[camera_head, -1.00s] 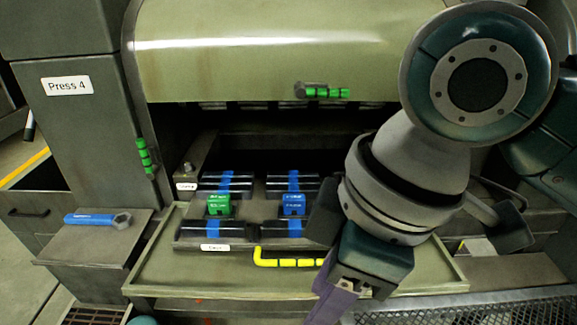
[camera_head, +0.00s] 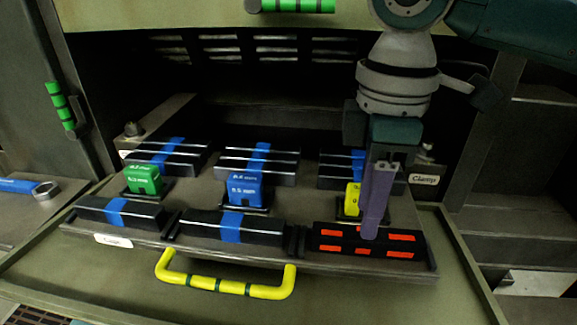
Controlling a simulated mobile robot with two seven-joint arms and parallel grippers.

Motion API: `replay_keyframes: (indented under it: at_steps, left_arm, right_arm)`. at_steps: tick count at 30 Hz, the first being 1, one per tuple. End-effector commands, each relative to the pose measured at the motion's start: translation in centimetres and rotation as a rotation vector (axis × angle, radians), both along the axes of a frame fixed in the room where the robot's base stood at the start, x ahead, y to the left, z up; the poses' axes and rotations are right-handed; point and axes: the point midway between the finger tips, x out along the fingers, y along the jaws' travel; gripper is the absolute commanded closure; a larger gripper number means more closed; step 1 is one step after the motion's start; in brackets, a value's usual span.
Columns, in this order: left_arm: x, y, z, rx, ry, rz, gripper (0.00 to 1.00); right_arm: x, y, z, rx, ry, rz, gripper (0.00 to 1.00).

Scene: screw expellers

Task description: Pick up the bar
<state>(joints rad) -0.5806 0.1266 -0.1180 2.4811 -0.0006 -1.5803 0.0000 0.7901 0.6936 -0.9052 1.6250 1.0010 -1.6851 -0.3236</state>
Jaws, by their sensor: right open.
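Several dark bars lie in two rows on a sliding plate (camera_head: 300,262). The front right bar (camera_head: 330,240) is black with red-orange marks. The front left bar (camera_head: 122,212) and front middle bar (camera_head: 232,227) have blue bands. My right gripper (camera_head: 371,232) points down with its purple fingers, seen nearly edge-on, at the red-marked bar. The fingertips overlap the bar in the picture and hide part of it. Contact cannot be told. The gripper is open. My left gripper is not in view.
Green (camera_head: 143,180), blue (camera_head: 245,189) and yellow (camera_head: 352,198) blocks stand between the rows. The yellow one is partly behind my fingers. A yellow handle (camera_head: 222,287) sticks out in front. A blue wrench (camera_head: 30,187) lies at left. The press hood hangs above.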

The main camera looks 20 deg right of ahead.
Motion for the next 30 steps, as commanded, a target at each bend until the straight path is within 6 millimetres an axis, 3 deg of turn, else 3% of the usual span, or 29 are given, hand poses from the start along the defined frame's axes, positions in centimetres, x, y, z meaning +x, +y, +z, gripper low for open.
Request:
replay_keyframes:
  at_steps: [9, 17, 27, 30]
  left_arm:
    - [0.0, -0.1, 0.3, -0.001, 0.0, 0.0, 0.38]
    - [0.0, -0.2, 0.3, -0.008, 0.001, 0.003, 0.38]
    - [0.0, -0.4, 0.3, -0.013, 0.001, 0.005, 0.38]
    - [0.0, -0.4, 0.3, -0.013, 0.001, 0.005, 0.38]
  right_arm:
    - [-0.5, -0.5, -4.4, -0.001, 0.002, -0.001, 0.57]
    - [-0.5, -0.5, -4.6, -0.001, -0.001, 0.0, 0.59]
    - [-0.5, -0.5, -4.5, -0.001, -0.001, 0.0, 0.97]
    - [-0.5, -0.5, -4.5, -0.001, -0.001, 0.0, 1.0]
